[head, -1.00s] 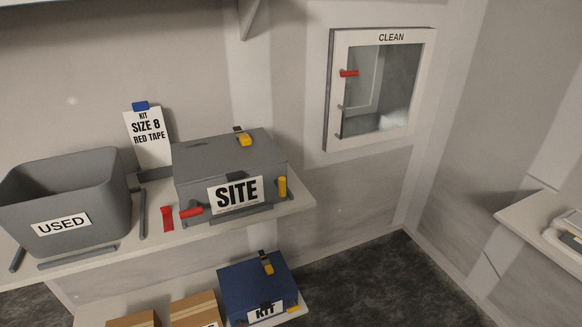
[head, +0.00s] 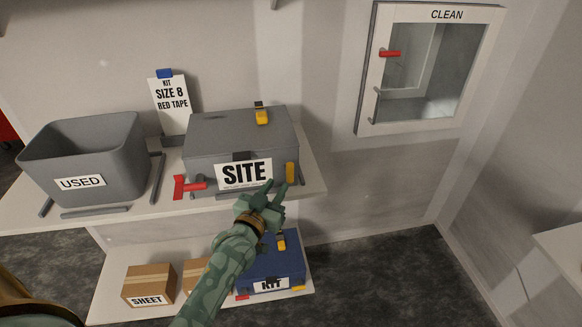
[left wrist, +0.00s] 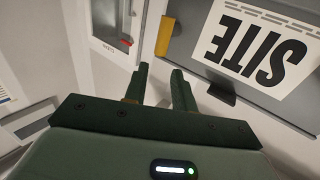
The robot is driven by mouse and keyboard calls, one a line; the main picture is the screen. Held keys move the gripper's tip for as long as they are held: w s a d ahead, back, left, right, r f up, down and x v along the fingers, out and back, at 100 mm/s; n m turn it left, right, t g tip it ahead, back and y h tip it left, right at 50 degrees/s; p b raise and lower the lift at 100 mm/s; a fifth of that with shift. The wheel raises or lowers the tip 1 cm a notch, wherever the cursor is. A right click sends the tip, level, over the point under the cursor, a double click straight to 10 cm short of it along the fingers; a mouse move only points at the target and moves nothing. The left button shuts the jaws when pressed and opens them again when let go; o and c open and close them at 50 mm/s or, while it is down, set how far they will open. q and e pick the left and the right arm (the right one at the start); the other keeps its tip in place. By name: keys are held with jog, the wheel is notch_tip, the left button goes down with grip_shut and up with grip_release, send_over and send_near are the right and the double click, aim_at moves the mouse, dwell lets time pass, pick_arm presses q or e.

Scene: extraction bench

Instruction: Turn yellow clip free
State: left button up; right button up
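The grey SITE box (head: 230,135) stands shut on the upper shelf. An upright yellow clip (head: 291,172) is on the right of its front, beside the SITE label (head: 244,174). The clip also shows in the left wrist view (left wrist: 165,36), beyond the fingertips. A red clip (head: 194,187) lies level at the front's left. A yellow and black fastener (head: 262,115) is on the lid. My left gripper (head: 275,187) is just in front of the box, below and left of the yellow clip. Its fingers (left wrist: 159,76) are apart with nothing between them. My right gripper is out of view.
A blue KIT box (head: 275,265) and cartons (head: 150,283) are on the lower shelf. The CLEAN cabinet (head: 366,70) hangs at right.

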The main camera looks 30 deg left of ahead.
aim_at(288, 169)
pick_arm(q)
jog(key=w, duration=0.3)
jog(key=w+b, duration=0.1)
jog(key=w, duration=0.6)
jog(key=shift+a+f+b, duration=0.1)
jog(key=shift+a+b, duration=0.2)
jog(key=shift+a, duration=0.05)
jog(key=shift+s, duration=0.1)
grip_shut()
